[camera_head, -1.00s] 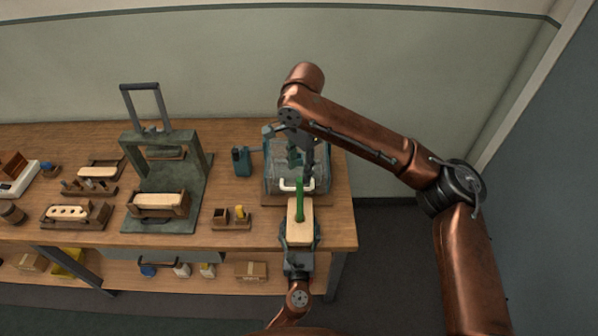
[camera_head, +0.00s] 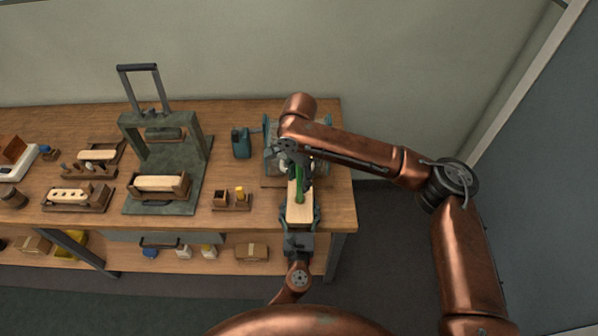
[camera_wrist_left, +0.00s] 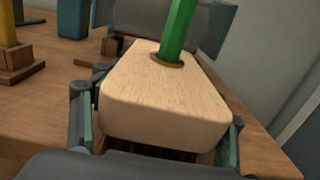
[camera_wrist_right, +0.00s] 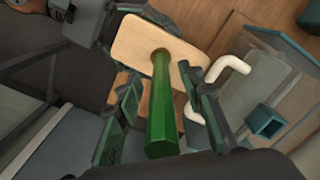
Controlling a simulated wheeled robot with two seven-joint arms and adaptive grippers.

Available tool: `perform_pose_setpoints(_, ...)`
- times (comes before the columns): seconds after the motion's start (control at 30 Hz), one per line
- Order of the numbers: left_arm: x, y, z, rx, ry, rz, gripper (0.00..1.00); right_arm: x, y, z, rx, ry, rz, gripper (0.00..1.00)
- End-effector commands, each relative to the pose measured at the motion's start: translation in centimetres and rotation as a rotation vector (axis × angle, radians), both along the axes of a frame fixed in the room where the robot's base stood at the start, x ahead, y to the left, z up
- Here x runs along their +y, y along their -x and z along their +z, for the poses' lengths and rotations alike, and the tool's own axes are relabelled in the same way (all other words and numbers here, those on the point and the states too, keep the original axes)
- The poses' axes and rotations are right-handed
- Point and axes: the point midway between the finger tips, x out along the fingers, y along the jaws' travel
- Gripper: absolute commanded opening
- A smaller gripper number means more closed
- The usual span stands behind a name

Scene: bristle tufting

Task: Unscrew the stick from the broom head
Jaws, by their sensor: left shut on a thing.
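The broom head is a pale wooden block (camera_head: 300,213), also seen in the left wrist view (camera_wrist_left: 165,110) and the right wrist view (camera_wrist_right: 130,45). The green stick (camera_head: 299,187) stands up from a round hole in it, seen close in the left wrist view (camera_wrist_left: 178,30). My left gripper (camera_head: 301,217) is shut on the broom head, with a finger along each side. My right gripper (camera_head: 300,168) is around the stick. In the right wrist view its fingers (camera_wrist_right: 163,85) stand apart on either side of the stick (camera_wrist_right: 163,115), with gaps visible.
A clear-walled machine (camera_head: 270,165) with a white crank (camera_wrist_right: 235,64) stands just behind the stick, close to my right gripper. A green press frame (camera_head: 195,205) stands left, with a small wooden holder (camera_head: 232,203) between. The table's right edge is near.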

Motion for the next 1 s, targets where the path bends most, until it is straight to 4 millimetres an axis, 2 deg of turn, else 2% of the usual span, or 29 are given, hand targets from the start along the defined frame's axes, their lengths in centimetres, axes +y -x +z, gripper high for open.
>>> perform_pose_setpoints(0.33,-0.01,-0.01,0.0,0.0,0.0,0.0,0.0,0.03,0.0,-0.34,-0.001,-0.001,0.001,0.35)
perform_pose_setpoints(0.83,-0.01,-0.01,0.01,0.0,0.0,0.0,0.0,0.02,0.01,-0.31,0.0,0.0,0.001,0.01)
perform_pose_setpoints(1.0,0.0,-0.02,0.01,0.0,0.0,0.0,0.0,0.02,0.02,-0.31,0.0,0.0,0.001,0.0)
